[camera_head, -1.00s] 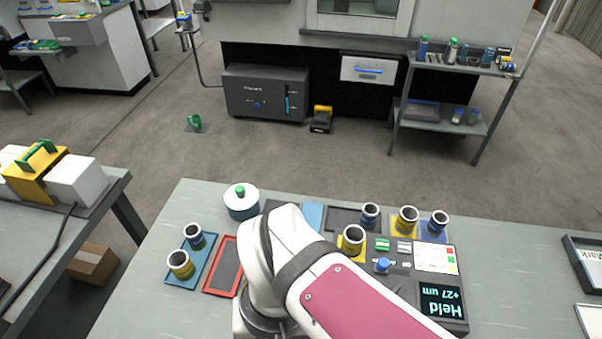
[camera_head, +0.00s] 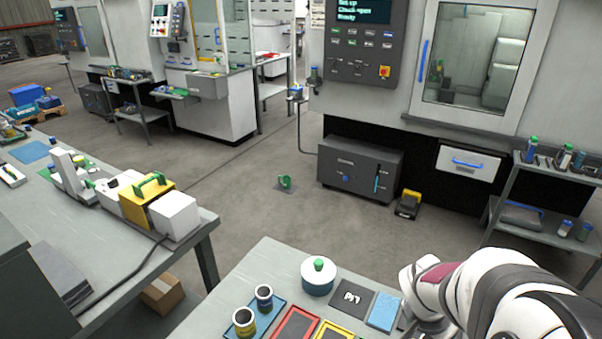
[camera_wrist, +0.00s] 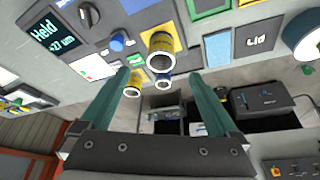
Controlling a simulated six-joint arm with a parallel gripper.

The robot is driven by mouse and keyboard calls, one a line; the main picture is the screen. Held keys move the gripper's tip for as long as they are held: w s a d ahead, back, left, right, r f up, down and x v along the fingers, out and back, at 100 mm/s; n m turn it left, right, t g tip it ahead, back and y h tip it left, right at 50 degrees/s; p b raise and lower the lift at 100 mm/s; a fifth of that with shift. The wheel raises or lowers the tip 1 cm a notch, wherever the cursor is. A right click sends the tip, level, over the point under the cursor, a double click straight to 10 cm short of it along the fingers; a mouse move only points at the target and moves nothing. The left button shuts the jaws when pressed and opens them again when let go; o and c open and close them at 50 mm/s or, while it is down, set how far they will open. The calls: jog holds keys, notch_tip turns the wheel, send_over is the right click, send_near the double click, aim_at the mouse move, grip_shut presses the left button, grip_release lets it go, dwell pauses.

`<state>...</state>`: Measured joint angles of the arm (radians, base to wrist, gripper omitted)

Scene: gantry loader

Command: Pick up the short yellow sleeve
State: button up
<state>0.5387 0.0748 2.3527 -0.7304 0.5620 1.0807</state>
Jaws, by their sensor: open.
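My gripper (camera_wrist: 160,73) is open and empty in the wrist view, its two teal fingers apart. In the head view another yellow sleeve (camera_head: 244,325) stands in a blue tray (camera_head: 268,318) beside a blue sleeve (camera_head: 264,303). I cannot tell for certain which yellow sleeve is the short one. The gripper is outside the head view.
A white-and-blue pot (camera_head: 318,285) with a green knob stands behind the red-framed tray (camera_head: 295,325). A gauge display (camera_wrist: 52,33) and a blue knob (camera_wrist: 117,43) sit near the sleeves. A side table (camera_head: 115,265) is on the left, with open floor between.

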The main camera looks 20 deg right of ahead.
jog(key=x, duration=1.2)
jog(key=shift+w+d+r, duration=0.1)
jog(key=shift+w+d, duration=0.1)
jog(key=shift+c, duration=0.3)
grip_shut()
